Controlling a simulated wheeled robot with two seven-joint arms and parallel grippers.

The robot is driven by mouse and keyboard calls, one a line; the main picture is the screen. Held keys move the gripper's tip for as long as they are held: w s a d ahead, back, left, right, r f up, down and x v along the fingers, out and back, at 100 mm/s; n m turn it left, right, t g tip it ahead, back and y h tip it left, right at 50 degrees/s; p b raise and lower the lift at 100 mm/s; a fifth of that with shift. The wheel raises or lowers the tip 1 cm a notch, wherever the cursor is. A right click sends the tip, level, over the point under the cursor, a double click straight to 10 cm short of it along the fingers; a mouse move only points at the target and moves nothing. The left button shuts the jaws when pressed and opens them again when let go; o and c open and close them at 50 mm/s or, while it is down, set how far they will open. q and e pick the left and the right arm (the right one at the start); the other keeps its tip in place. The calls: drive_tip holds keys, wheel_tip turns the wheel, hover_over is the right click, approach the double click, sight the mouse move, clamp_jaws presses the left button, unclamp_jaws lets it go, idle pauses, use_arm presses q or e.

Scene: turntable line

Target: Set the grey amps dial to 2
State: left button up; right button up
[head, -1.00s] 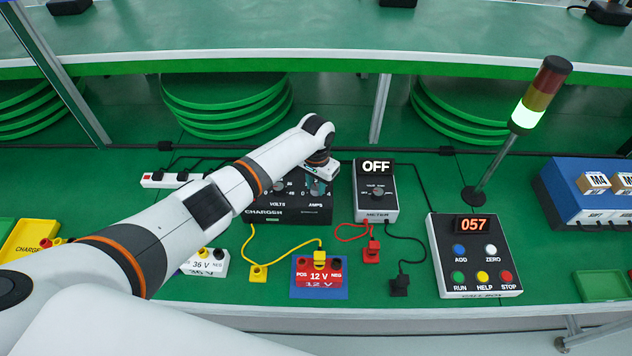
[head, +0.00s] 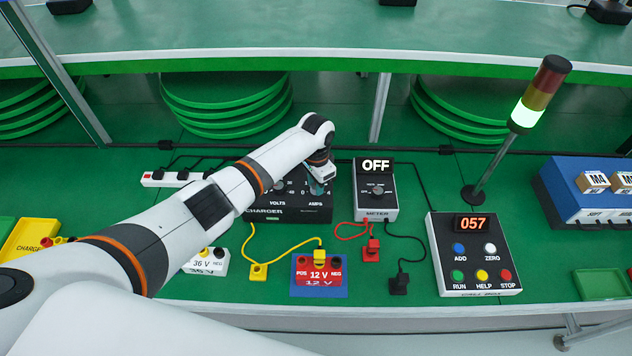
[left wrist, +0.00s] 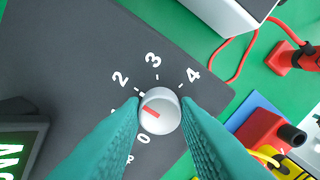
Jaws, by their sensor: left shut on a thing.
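The grey amps dial (left wrist: 160,110) sits on the black charger (head: 290,208), on a scale with 0, 2, 3 and 4 visible. A mark at the left is partly covered by a finger. The dial's red line points up and left in the left wrist view, towards the 2 side of the scale; whether it is exactly on 2 I cannot tell. My left gripper (left wrist: 160,108) is shut on the dial, a teal finger on each side. In the head view the left gripper (head: 317,187) hides the dial. My right gripper is not in view.
The meter (head: 376,190), reading OFF, stands just right of the charger. A red 12 V battery (head: 319,272) with a yellow lead lies in front. The button box (head: 474,262) shows 057 beside a lamp post (head: 508,155) lit green.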

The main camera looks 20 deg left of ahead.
use_arm(q)
drive_tip(key=o, duration=1)
wheel_tip(320, 180, up, 12)
drive_tip(key=shift+r+b, duration=0.1)
drive_tip(key=shift+b, duration=0.95)
